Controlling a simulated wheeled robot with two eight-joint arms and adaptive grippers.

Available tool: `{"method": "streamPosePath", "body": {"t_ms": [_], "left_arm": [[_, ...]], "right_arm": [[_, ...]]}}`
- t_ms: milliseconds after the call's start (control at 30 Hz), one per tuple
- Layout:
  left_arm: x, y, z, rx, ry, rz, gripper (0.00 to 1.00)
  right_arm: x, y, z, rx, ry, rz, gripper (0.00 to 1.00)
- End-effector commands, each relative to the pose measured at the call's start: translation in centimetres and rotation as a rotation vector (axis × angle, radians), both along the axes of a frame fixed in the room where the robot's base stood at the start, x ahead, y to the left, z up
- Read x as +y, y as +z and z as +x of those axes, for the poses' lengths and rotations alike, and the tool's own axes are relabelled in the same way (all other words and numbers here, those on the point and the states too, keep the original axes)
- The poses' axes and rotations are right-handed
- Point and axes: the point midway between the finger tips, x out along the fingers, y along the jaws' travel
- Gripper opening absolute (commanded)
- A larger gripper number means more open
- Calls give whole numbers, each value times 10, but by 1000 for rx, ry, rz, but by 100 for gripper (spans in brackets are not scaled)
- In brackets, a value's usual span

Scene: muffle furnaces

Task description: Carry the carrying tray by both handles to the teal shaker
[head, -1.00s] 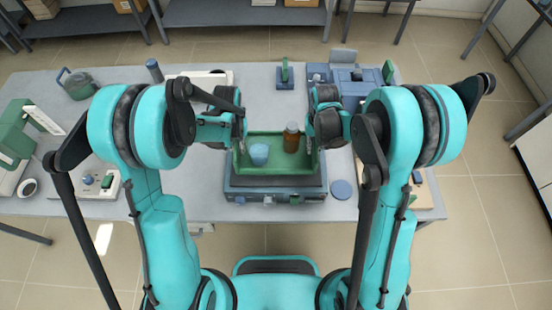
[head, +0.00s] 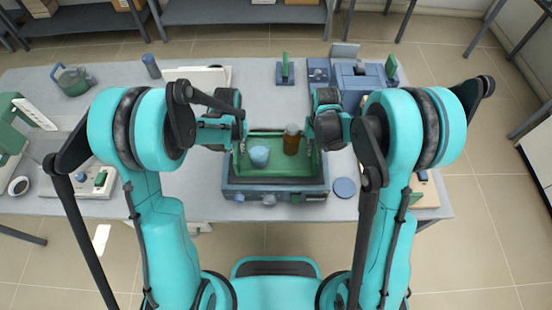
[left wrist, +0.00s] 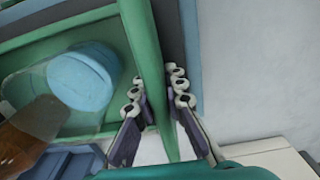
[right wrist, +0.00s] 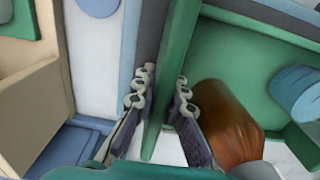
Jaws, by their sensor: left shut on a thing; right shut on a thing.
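The green carrying tray (head: 275,171) is level above a slate-blue machine with front knobs (head: 316,196), which seems to be the shaker. Whether the tray touches it is unclear.
A round blue disc (head: 344,188) lies right of the machine. A larger blue device (head: 360,82) stands behind my right arm, and a small green-and-blue stand (head: 285,70) at the back. A jug (head: 72,81) is at the back left. The table between tray and stand is clear.

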Motion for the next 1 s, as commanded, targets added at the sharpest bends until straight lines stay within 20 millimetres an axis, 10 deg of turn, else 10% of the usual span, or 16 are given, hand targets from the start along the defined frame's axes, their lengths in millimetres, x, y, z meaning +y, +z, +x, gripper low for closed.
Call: {"method": "streamPosePath", "body": {"t_ms": [133,567,1000], "left_arm": [[0,-3,0,0,0,0,32],[0,9,0,0,0,0,32],[0,97,-1,0,0,0,32]], "right_arm": [[0,-2,0,0,0,0,32],[0,-2,0,0,0,0,32],[0,-2,0,0,0,0,32]]}}
